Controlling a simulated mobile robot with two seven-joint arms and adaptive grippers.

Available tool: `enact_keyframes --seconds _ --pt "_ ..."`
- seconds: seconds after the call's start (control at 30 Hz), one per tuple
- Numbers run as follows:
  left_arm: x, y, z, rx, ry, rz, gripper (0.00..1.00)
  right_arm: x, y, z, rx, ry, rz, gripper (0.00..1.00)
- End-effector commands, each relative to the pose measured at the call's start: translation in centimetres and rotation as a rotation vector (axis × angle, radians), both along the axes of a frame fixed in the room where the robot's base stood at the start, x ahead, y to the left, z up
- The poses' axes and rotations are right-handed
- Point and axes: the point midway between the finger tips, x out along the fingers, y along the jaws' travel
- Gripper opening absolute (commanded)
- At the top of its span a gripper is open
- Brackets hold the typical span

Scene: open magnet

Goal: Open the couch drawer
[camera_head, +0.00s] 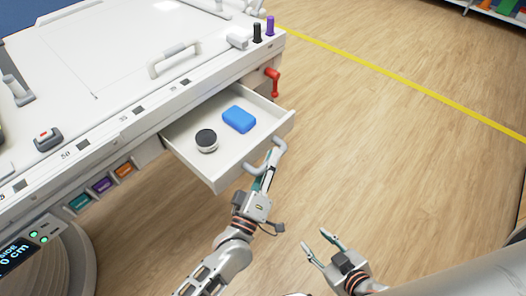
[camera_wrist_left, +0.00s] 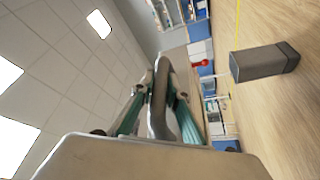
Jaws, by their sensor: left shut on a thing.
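The white couch drawer (camera_head: 218,172) is pulled out from the side of the white couch (camera_head: 95,85), and its inside is visible. Its grey handle (camera_head: 279,147) is on the drawer front. My left gripper (camera_head: 269,170) is shut on this handle. In the left wrist view the handle (camera_wrist_left: 160,98) passes between the two teal-lined fingers. My right gripper (camera_head: 326,246) is open and empty over the floor, to the right of the left arm and apart from the drawer.
A blue box (camera_head: 238,119) and a round dark-topped container (camera_head: 206,141) lie in the drawer. A red lever (camera_head: 272,82) sits on the couch side behind the drawer. Black and purple cylinders stand at the couch corner. The wooden floor (camera_head: 390,150) on the right is clear.

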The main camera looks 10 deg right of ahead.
Motion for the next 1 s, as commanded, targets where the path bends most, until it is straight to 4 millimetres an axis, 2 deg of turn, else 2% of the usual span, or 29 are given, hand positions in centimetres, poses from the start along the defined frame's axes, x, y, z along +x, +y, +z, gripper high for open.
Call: enact_keyframes --seconds 0.53,0.57,0.6,0.63,1.0 --pt "-0.49 -0.33 -0.05 0.001 0.000 0.001 0.00 0.54 -0.18 0.41 -0.005 -0.013 0.005 0.40" --pt "-0.48 -0.33 -0.04 0.000 0.001 0.001 0.17 0.55 -0.18 0.44 -0.004 -0.013 0.004 0.40" --pt "-0.48 -0.32 -0.05 0.000 0.001 0.001 0.28 0.57 -0.18 0.46 -0.005 -0.014 0.005 0.40" --pt "-0.48 -0.32 -0.05 0.000 0.001 0.001 0.32 0.58 -0.18 0.47 -0.004 -0.013 0.004 0.40" --pt "-0.64 -0.20 -0.10 0.000 0.001 0.001 0.32 0.76 -0.09 0.68 -0.001 -0.019 0.005 0.40"
